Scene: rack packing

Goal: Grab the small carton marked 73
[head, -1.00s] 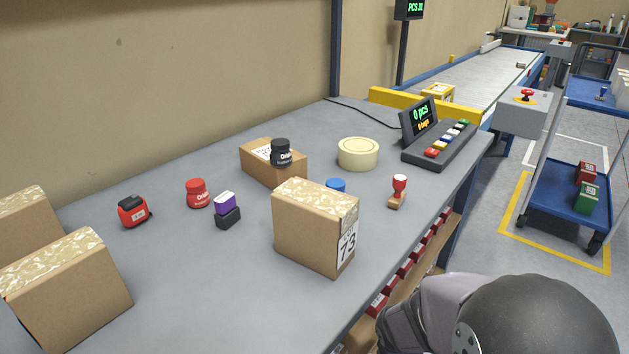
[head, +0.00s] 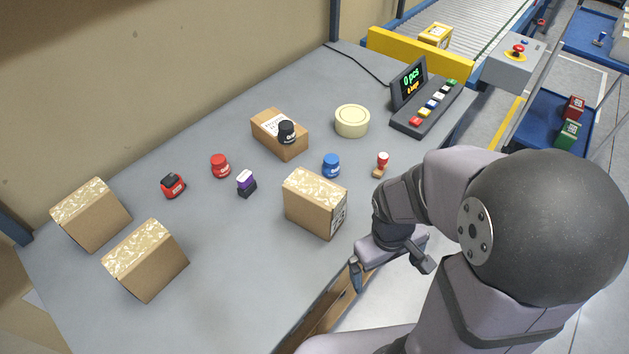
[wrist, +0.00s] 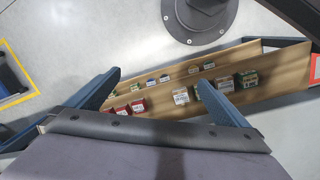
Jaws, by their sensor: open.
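The carton marked 73 (head: 314,204) is a brown box with clear tape on top. It stands on the grey table near its front edge in the head view. Its label is on the right face, seen at a steep angle, and the number is hard to read now. My gripper (head: 391,268) is right of the carton, off the table's front edge, apart from it. The wrist view shows both fingers (wrist: 160,97) spread wide with nothing between them. The carton does not show in the wrist view.
Two similar cartons (head: 146,261) (head: 90,215) stand at the left. A low shelf (wrist: 160,125) holds several small boxes.

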